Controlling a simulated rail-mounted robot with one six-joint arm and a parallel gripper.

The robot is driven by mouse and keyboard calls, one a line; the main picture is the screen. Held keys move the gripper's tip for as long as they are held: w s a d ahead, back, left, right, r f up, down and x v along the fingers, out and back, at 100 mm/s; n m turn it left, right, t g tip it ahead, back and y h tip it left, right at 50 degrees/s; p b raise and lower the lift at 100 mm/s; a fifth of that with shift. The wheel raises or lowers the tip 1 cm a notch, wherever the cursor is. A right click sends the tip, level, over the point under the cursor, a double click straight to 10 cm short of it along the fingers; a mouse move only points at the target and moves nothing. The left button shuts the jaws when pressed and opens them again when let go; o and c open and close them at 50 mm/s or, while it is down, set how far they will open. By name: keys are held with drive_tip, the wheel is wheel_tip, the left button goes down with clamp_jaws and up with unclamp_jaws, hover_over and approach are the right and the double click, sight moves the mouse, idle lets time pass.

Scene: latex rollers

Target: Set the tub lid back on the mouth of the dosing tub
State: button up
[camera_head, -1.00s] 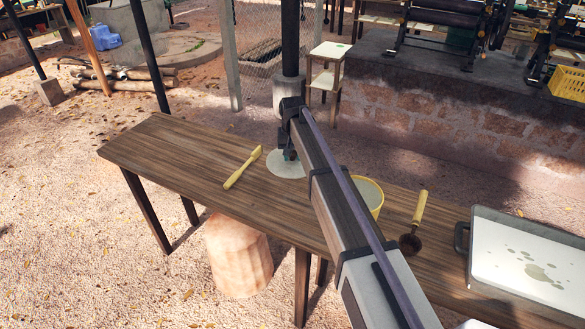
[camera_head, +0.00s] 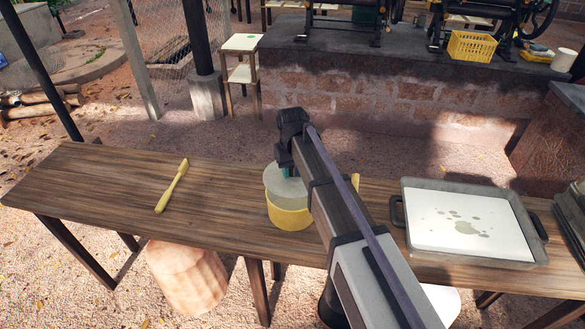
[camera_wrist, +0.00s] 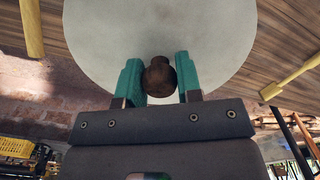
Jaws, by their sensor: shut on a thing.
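The tub lid (camera_wrist: 215,45) is a pale round disc with a dark brown knob (camera_wrist: 159,77). My gripper (camera_wrist: 158,82) is shut on the knob, with a green finger on each side. In the head view the lid (camera_head: 285,186) is over the yellow dosing tub (camera_head: 290,217) and covers most of its mouth from this angle. I cannot tell whether the lid touches the rim. My arm hides the right side of the tub and most of my gripper (camera_head: 284,173). The tub is hidden behind the lid in the wrist view.
A yellow-handled tool (camera_head: 172,187) lies on the wooden table (camera_head: 110,190) left of the tub. Another yellow handle (camera_head: 355,181) shows just behind my arm. A grey tray (camera_head: 535,228) with a white sheet stands at the right. The table's left part is mostly clear.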

sight(292, 180)
drive_tip(key=shift+f+b, duration=2.05)
drive_tip(key=shift+f, duration=0.1)
drive_tip(key=shift+f+b, duration=0.95)
drive_tip(key=shift+f, duration=0.05)
drive_tip(key=o, duration=1)
drive_tip(key=shift+c, duration=0.2)
drive_tip(key=shift+r, duration=0.15)
